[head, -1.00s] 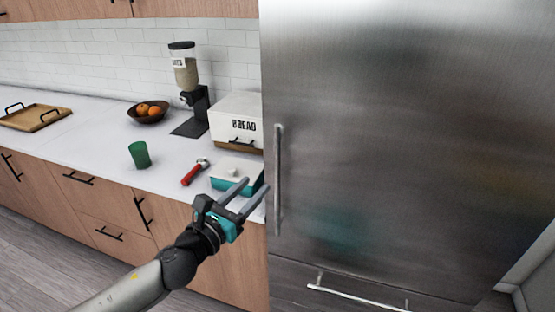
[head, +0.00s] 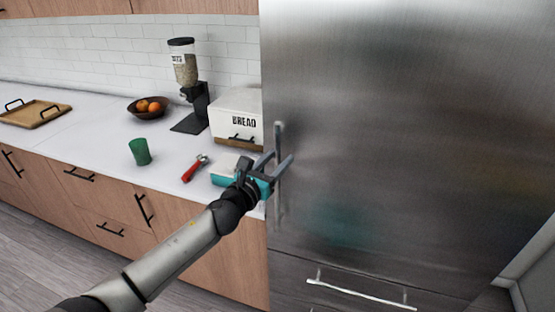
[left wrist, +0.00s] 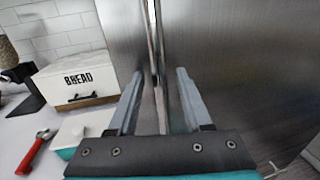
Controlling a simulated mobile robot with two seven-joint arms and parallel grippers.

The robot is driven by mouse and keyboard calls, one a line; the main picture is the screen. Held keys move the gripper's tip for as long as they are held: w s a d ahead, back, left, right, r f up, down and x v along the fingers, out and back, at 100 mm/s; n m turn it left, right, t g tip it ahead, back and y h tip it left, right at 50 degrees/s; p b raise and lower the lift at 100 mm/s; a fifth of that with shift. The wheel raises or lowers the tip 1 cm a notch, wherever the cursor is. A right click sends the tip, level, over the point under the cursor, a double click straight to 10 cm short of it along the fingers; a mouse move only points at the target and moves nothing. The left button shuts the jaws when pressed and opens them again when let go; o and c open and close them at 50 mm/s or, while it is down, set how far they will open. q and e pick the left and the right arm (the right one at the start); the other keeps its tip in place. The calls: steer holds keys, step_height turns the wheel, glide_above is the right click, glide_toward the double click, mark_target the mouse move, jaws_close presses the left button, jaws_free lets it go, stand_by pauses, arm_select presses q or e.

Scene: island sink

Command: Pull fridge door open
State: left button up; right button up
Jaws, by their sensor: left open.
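The stainless steel fridge door (head: 400,150) fills the right of the head view and is closed. Its vertical bar handle (head: 279,205) runs along the door's left edge. My left gripper (head: 279,158) is open at the handle, with its fingers reaching to either side of the bar in the picture. In the left wrist view the handle (left wrist: 157,70) stands upright between the two open fingers (left wrist: 157,88), and I see no finger pressed on it. My right gripper is in neither view.
A white bread box (head: 237,118), a teal-based dish (head: 222,172), a red-handled tool (head: 191,171) and a green cup (head: 140,151) stand on the counter left of the fridge. A lower drawer with a horizontal handle (head: 360,295) sits below the door.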

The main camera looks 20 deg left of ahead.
arm_select(q)
jaws_close()
stand_by(0.4)
stand_by(1.1)
